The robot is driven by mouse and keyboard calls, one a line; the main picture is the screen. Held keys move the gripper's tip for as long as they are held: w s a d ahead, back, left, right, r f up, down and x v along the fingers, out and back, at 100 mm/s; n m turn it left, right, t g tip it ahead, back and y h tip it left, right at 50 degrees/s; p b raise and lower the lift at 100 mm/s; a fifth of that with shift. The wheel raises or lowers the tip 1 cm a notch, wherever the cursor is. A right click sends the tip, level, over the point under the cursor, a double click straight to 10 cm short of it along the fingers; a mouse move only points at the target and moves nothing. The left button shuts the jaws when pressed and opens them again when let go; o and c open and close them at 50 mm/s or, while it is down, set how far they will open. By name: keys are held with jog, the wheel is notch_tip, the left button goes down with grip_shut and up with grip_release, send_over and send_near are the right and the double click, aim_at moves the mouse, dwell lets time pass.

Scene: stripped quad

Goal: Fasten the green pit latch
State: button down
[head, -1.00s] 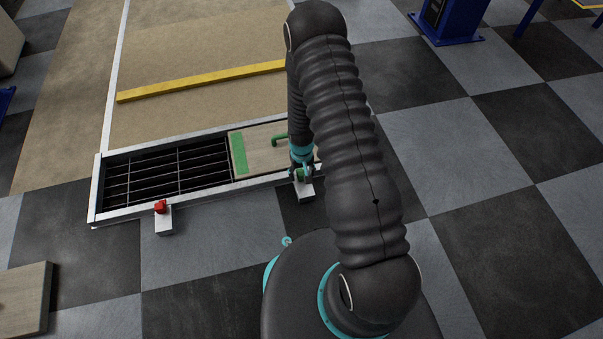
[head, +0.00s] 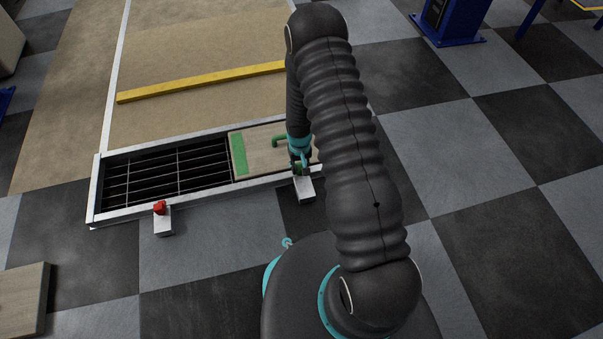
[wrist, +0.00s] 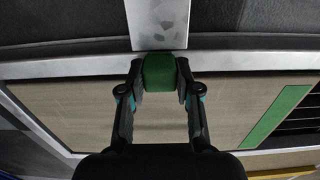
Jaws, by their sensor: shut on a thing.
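The green latch (wrist: 159,72) shows in the wrist view between the two fingers of my gripper (wrist: 160,82), which is shut on it. The latch sits at the end of a pale metal block (wrist: 158,25). In the head view my gripper (head: 300,168) is at the pit's near edge, over the block (head: 304,188), and mostly hides the latch. The wooden pit cover (head: 258,161) with a green stripe (head: 239,155) and a green handle (head: 280,140) lies in the right part of the pit frame.
A red latch (head: 160,207) stands on its own block at the pit's near left. The left part of the pit shows a dark grating (head: 165,173). A yellow bar (head: 200,81) lies beyond. A wooden panel (head: 20,298) is at lower left, and a blue stand (head: 447,20) at upper right.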

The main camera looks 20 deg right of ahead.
aim_at(300, 166)
jog(key=c, duration=0.8)
grip_release()
jog(key=shift+w, duration=0.25)
notch_tip(300, 166, up, 12)
jog(key=shift+s, duration=0.1)
